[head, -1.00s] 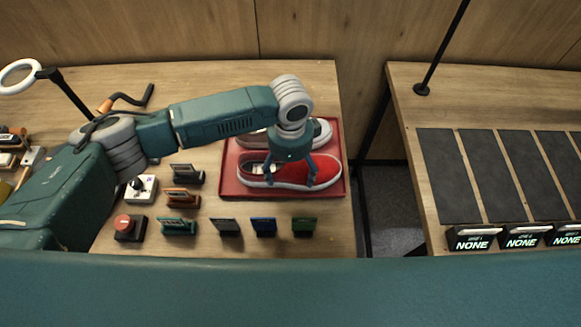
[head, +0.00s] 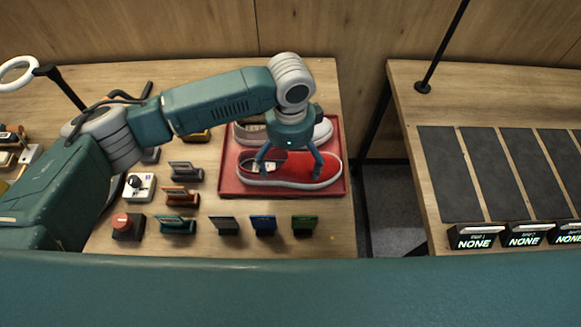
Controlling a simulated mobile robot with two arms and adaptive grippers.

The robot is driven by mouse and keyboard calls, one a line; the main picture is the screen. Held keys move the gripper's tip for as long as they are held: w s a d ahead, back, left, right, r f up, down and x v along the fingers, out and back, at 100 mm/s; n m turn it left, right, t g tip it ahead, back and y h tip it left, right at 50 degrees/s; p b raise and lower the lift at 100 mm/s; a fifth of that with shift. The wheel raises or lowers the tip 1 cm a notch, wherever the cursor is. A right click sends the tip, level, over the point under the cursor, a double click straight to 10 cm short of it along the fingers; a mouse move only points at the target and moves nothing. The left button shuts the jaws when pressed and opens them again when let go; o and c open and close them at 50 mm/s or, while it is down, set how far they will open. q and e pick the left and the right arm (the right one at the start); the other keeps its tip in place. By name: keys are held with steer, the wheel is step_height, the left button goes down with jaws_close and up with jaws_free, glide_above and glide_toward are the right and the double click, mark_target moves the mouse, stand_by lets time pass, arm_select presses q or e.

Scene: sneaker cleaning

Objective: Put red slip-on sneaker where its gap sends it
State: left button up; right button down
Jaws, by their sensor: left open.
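The red slip-on sneaker (head: 292,174) has a white sole and lies on its sole in the red tray (head: 230,190), toe to the right. A grey shoe (head: 252,132) with a white sole lies behind it in the same tray, partly hidden by my left gripper. My left gripper (head: 288,172) is open, pointing down over the red sneaker, with its fingers spread across the middle of the shoe. I cannot tell whether the fingers touch it. My right gripper is not in view.
Several small card holders, including a green one (head: 304,223), stand in front of the tray. A red-button box (head: 128,226) stands left of them. The right table has dark mats (head: 446,175) with signs reading NONE (head: 474,238). A floor gap (head: 390,210) separates the tables.

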arm_select(q)
step_height(320, 180, up, 8)
steer(key=shift+f+b, duration=0.25)
steer(key=shift+b, duration=0.6)
steer(key=shift+r, duration=0.4)
